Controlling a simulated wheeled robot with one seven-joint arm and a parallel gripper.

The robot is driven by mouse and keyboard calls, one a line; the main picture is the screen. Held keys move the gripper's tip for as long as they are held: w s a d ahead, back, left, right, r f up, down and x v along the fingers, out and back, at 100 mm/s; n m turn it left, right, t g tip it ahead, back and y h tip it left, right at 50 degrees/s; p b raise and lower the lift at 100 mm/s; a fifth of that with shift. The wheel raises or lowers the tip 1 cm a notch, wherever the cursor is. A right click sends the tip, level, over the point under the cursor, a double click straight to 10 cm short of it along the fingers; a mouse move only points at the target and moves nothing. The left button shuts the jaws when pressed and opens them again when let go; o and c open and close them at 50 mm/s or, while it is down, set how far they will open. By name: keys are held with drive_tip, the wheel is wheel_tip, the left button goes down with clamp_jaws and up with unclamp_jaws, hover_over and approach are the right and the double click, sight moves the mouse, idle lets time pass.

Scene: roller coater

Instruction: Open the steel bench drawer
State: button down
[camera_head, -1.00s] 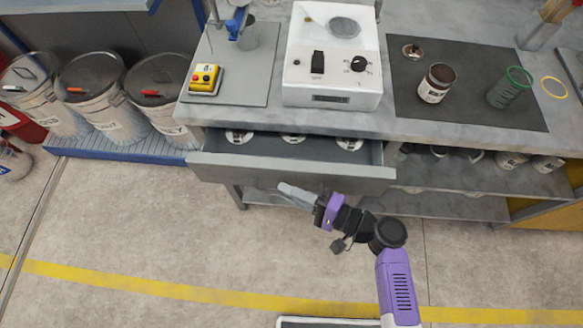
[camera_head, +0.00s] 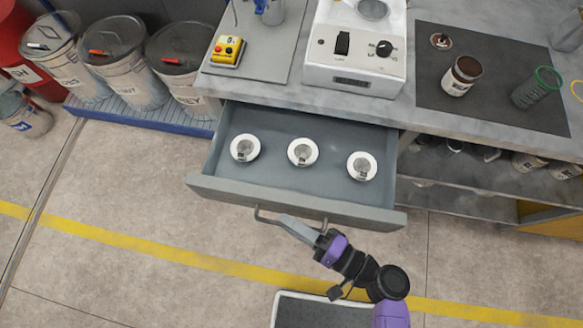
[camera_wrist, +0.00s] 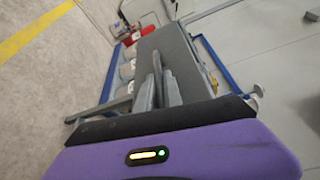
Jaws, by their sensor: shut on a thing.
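The steel bench drawer (camera_head: 240,194) is pulled well out from under the bench top, with its inside in view. Its bar handle (camera_head: 262,216) shows on the front panel, left of my gripper (camera_head: 288,222). My gripper is shut on the handle; its fingers hide part of the bar. In the wrist view, the fingers of my gripper (camera_wrist: 160,85) lie close together before a grey panel that looks like the drawer front. Three white round items with metal centres (camera_head: 303,152) lie in a row on the drawer floor.
The bench top (camera_head: 420,127) carries a white device (camera_head: 353,50), a yellow button box (camera_head: 227,51) and a brown-topped jar (camera_head: 462,76). Lidded bins (camera_head: 110,62) stand at the left. A shelf with jars (camera_head: 480,175) is right of the drawer.

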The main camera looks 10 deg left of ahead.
drive_tip(key=c, duration=1.5)
unclamp_jaws()
drive_tip(key=shift+b+v, duration=0.7)
drive_tip(key=shift+v, duration=3.25)
